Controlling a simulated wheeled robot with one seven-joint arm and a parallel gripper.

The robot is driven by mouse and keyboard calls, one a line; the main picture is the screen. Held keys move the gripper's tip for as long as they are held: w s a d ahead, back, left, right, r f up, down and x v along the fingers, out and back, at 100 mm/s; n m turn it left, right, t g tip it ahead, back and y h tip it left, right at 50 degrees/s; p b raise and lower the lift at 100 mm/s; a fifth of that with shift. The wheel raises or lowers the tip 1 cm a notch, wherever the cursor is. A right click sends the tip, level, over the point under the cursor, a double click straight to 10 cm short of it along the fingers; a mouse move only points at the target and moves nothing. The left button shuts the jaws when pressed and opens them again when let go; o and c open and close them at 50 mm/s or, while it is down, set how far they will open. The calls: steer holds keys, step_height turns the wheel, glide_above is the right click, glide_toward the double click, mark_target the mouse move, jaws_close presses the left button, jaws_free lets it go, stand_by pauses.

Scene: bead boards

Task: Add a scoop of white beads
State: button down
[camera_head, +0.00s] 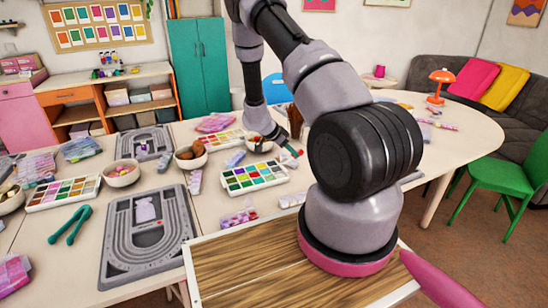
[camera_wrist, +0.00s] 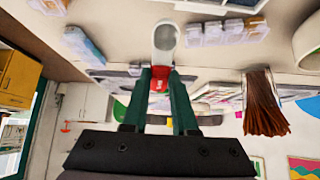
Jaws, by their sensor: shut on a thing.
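My gripper (camera_head: 286,150) reaches down over the far middle of the table, beside a small bowl (camera_head: 250,147). In the wrist view my gripper (camera_wrist: 160,78) has its green fingers shut on what looks like a scoop (camera_wrist: 167,38), pale and rounded at its end, with red by the fingertips. I cannot tell whether the scoop holds beads. A grey bead board (camera_head: 122,268) lies at the front left with a pale lilac piece in it. Another bead board (camera_head: 128,151) lies farther back. White beads cannot be singled out.
Color trays (camera_head: 226,191) and (camera_head: 36,205) stand on the table (camera_head: 200,213), with bowls (camera_head: 121,181) and (camera_head: 190,162) between them. Green tongs (camera_head: 70,226) lie at the left. Clear bead boxes (camera_wrist: 230,32) and a brown bundle (camera_wrist: 265,105) show near my gripper in the wrist view.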

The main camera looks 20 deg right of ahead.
mark_target(287, 159)
steer(key=shift+a+f+h, duration=0.5)
steer(key=shift+f, duration=0.15)
steer(key=shift+a+f+h, duration=0.25)
steer(key=shift+f+h, duration=0.2)
steer(key=shift+f, duration=0.05)
steer(key=shift+a+f+h, duration=0.25)
steer(key=shift+f+h, duration=0.2)
steer(key=shift+f, duration=0.05)
steer(key=shift+a+f, duration=0.15)
steer(key=shift+f, duration=0.55)
steer(key=shift+a+f, duration=0.15)
steer(key=shift+f, duration=0.55)
